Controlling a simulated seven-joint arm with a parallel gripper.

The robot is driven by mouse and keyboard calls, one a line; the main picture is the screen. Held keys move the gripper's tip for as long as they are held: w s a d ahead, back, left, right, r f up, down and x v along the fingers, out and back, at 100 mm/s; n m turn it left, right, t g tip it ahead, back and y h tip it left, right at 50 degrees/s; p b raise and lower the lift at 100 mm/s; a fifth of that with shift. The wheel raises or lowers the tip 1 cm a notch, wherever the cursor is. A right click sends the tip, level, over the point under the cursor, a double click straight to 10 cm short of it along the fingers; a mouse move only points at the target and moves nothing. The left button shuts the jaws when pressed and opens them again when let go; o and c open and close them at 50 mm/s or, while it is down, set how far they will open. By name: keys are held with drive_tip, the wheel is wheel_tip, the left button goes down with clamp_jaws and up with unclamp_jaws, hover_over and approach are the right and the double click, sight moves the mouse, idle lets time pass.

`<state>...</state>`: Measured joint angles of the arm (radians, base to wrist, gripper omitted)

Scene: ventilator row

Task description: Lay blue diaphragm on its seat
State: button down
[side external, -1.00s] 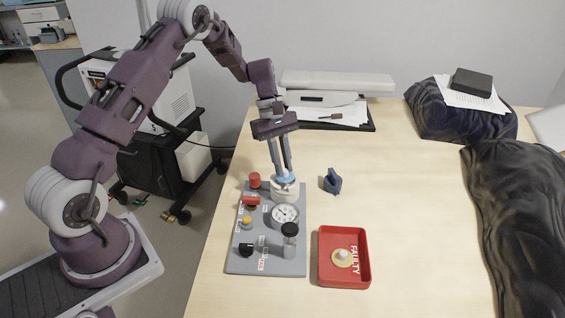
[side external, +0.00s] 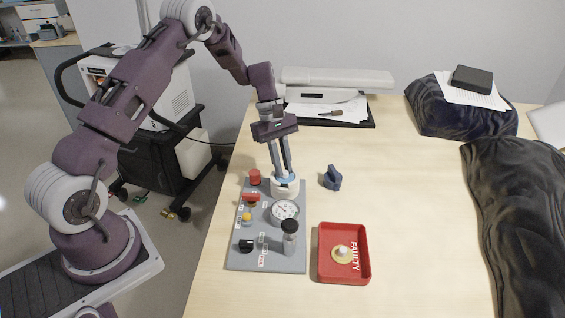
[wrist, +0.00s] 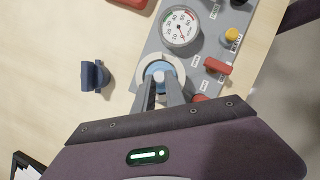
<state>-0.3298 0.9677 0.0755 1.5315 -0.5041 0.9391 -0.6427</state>
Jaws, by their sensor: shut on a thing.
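The blue diaphragm (wrist: 157,74) is a small light-blue disc, and it also shows in the side view (side external: 286,176). My gripper (wrist: 160,92) points down with its fingertips shut on the diaphragm. They are at the white round seat (wrist: 177,68) on the grey panel, which also shows in the side view (side external: 284,190). The diaphragm is over the seat's opening, within its rim as seen from the wrist. The fingers hide part of the disc, and I cannot tell if it touches the bottom of the seat.
The grey panel (side external: 238,262) carries a pressure gauge (side external: 284,210), red and yellow knobs and a black-capped cylinder (side external: 290,238). A red tray (side external: 343,279) marked FAULTY holds a pale disc (side external: 343,252). A dark blue part (side external: 332,178) stands right of the seat. The table's middle is clear.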

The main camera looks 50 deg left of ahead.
drive_tip(key=shift+f, duration=0.1)
idle(0.3)
drive_tip(key=shift+f, duration=0.5)
drive_tip(key=c, duration=1.3)
unclamp_jaws()
drive_tip(key=shift+r, duration=3.5)
